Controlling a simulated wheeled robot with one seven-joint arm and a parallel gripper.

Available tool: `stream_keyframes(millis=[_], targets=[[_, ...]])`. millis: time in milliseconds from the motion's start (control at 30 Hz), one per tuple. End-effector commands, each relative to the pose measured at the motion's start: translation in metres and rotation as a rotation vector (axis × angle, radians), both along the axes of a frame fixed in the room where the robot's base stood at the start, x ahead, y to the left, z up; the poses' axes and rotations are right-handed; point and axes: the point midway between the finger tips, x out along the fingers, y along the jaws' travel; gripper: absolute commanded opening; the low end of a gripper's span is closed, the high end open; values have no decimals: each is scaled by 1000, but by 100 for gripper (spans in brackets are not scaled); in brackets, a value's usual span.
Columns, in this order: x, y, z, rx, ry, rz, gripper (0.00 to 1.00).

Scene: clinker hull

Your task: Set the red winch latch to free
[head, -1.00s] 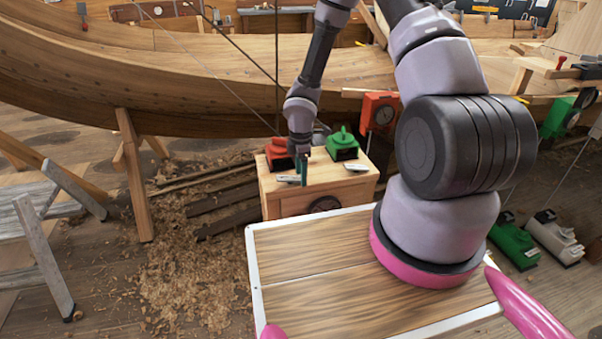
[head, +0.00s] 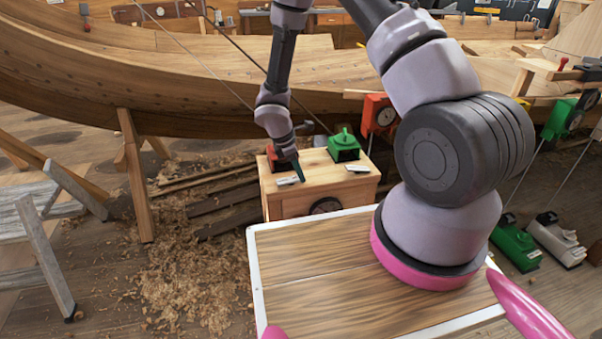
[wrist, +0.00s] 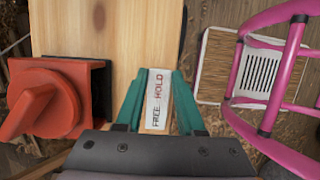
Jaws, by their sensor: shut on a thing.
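The red winch (head: 280,164) sits on the wooden crate (head: 290,208), partly hidden behind my gripper in the head view. In the wrist view its red knob (wrist: 38,102) is at the left, with its grip bar slanting from lower left to upper right. A white plate (wrist: 157,98) marked FREE and HOLD lies on the crate beside it; it also shows in the head view (head: 288,181). My gripper (wrist: 159,76) has its teal fingers along both sides of this plate, shut on it, apart from the knob. In the head view my gripper (head: 300,177) is tilted over the crate's front.
A green winch (head: 343,150) with its own white plate (head: 357,168) stands on the crate's right. A red unit (head: 379,114) hangs behind. The wooden hull (head: 200,80) fills the back. Planks and shavings cover the floor at left.

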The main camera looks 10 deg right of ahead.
Motion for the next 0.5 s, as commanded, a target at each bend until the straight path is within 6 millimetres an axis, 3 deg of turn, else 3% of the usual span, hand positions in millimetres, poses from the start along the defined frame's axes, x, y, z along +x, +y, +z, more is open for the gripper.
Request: stream_keyframes(millis=[500], targets=[[1, 7, 5, -173, -7, -1, 0]])
